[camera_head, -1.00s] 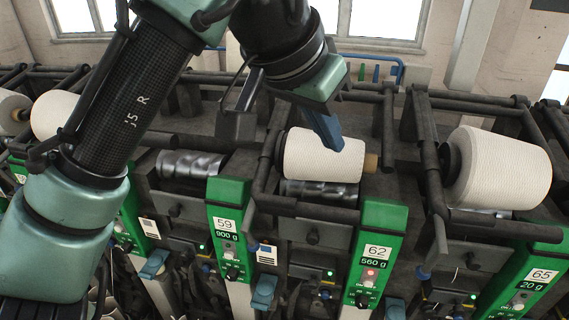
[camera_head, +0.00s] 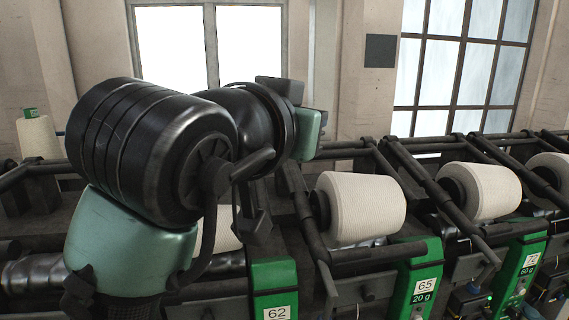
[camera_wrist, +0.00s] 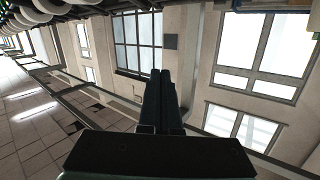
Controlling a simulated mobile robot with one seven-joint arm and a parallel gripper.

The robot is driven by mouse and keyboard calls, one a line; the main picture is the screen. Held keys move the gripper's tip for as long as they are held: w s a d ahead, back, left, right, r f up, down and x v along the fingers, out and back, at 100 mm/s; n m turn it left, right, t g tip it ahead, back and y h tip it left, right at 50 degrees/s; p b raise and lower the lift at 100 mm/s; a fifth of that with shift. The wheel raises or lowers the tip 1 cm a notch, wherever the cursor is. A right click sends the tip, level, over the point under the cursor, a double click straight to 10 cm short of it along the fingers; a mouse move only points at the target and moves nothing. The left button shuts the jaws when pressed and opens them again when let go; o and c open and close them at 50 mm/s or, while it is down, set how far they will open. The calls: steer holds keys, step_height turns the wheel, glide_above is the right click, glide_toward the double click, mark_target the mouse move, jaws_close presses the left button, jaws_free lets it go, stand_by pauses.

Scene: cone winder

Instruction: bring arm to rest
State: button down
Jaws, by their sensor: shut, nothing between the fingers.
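In the wrist view my gripper (camera_wrist: 160,100) shows with its two dark fingers side by side and touching, with nothing between them. It points toward the wall and windows, clear of the winder. In the head view my folded arm fills the left and middle, and the gripper's fingers are hidden behind it.
The winder carries white yarn cones, one at position 65 (camera_head: 360,207) and one to its right (camera_head: 481,191). A cone partly shows behind my arm above the label 62 (camera_head: 277,313). Another cone (camera_head: 38,138) stands at the far left. Tall windows (camera_head: 462,68) line the wall.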

steer(key=s+a+r+n+t+y+b, duration=0.1)
steer(key=s+r+n+t+y, duration=0.2)
steer(key=s+t, duration=0.3)
steer(key=s+a+r+n+t+y+b, duration=0.1)
steer(key=s+a+r+n+t+y, duration=0.1)
steer(key=s+t, duration=0.4)
steer(key=s+r+y, duration=0.1)
steer(key=s, duration=0.2)
steer(key=shift+r+n+y+b, duration=0.3)
steer(key=shift+r+n+b, duration=0.05)
steer(key=shift+r+n, duration=0.05)
stand_by(0.3)
